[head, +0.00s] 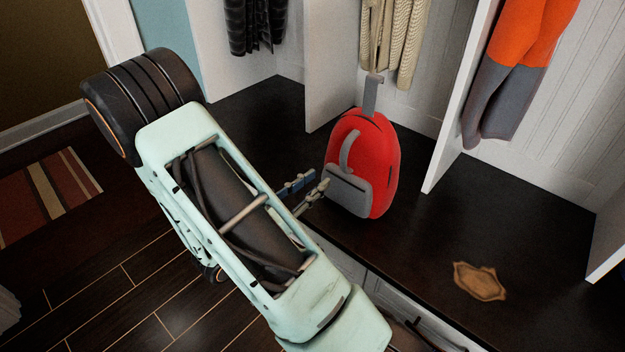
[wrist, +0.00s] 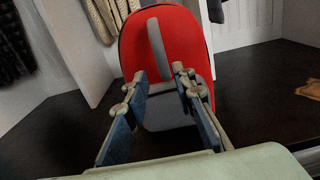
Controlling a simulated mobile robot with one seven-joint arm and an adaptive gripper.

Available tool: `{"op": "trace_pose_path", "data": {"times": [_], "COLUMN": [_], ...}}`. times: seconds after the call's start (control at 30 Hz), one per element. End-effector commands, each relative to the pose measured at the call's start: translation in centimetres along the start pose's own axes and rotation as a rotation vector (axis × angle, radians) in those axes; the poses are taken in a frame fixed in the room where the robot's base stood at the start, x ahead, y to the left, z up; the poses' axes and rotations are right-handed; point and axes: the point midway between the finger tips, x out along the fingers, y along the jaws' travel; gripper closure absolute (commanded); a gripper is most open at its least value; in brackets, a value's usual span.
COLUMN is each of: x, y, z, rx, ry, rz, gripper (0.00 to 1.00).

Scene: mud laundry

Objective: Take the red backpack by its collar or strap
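The red backpack (head: 378,150) stands upright on the dark bench in the head view. It has a grey front pocket (head: 347,193), a grey curved strap (head: 349,150) on its front and a grey loop (head: 371,95) at its top. In the wrist view the backpack (wrist: 188,45) is straight ahead, with its grey front strap (wrist: 159,50) rising between my fingers. My gripper (head: 308,187) is at the backpack's lower front, by the pocket. In the wrist view my gripper (wrist: 158,84) has its fingers apart with nothing held between them. I cannot tell whether a fingertip touches the pocket.
The dark bench (head: 420,230) has a brown, flat, irregular piece (head: 480,281) at right. White dividers (head: 460,95) stand on either side of the backpack. Knitted beige clothing (head: 405,40) hangs behind it, orange and grey clothing (head: 520,70) to the right. Bench drawers are below the front edge.

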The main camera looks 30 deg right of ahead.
Motion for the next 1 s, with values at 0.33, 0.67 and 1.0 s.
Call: {"op": "trace_pose_path", "data": {"times": [0.33,0.67,1.0], "x": [3.9,8.5,11.5], "y": [-0.1,-0.1,0.0], "z": [-0.1,0.1,0.1], "rx": [0.001,0.002,0.002], "ry": [0.000,-0.001,0.000], "rz": [-0.004,-0.004,-0.002], "gripper": [0.76,0.76,0.76]}}
